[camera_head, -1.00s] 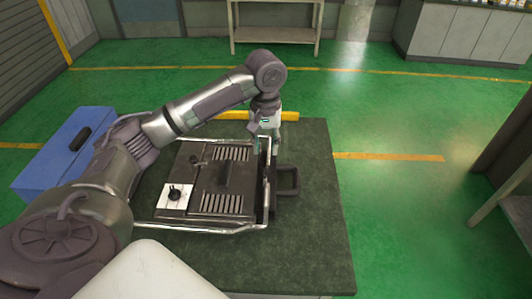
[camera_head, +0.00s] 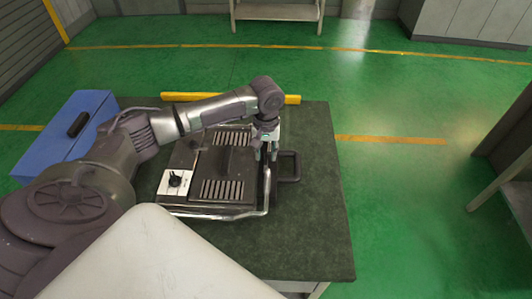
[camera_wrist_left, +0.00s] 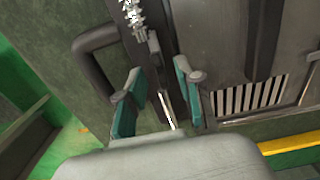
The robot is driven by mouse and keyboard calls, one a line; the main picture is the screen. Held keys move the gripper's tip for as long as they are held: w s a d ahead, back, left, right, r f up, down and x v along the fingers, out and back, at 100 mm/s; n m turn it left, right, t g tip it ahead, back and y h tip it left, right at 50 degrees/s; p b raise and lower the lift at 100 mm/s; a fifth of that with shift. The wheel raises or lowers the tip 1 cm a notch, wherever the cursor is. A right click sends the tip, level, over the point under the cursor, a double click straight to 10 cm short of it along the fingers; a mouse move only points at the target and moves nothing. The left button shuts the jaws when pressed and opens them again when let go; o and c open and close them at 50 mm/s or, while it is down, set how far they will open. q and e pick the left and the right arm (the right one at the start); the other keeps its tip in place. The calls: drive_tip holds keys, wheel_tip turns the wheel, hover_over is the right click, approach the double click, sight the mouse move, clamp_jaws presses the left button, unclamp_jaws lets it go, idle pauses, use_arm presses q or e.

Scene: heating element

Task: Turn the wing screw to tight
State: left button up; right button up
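The heating element device (camera_head: 208,188) is a dark flat case with vent slots, a metal tube frame and a white knob plate, lying on the dark table. My left gripper (camera_head: 266,152) points down over its right edge, beside the black handle. In the left wrist view the two teal-padded fingers (camera_wrist_left: 153,88) are apart, with a gap between them. A thin shiny rod (camera_wrist_left: 166,108) shows in that gap. A small dark upright piece (camera_wrist_left: 154,42) just beyond the fingertips may be the wing screw; I cannot tell for sure. My right gripper is not in view.
A black loop handle (camera_head: 289,166) sticks out from the device's right side. A blue toolbox (camera_head: 68,138) stands at the left. A yellow bar (camera_head: 178,97) runs along the table's far edge. The table's right side (camera_head: 318,215) is clear.

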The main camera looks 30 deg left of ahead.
use_arm(q)
drive_tip(key=shift+f, duration=0.6)
clamp_jaws()
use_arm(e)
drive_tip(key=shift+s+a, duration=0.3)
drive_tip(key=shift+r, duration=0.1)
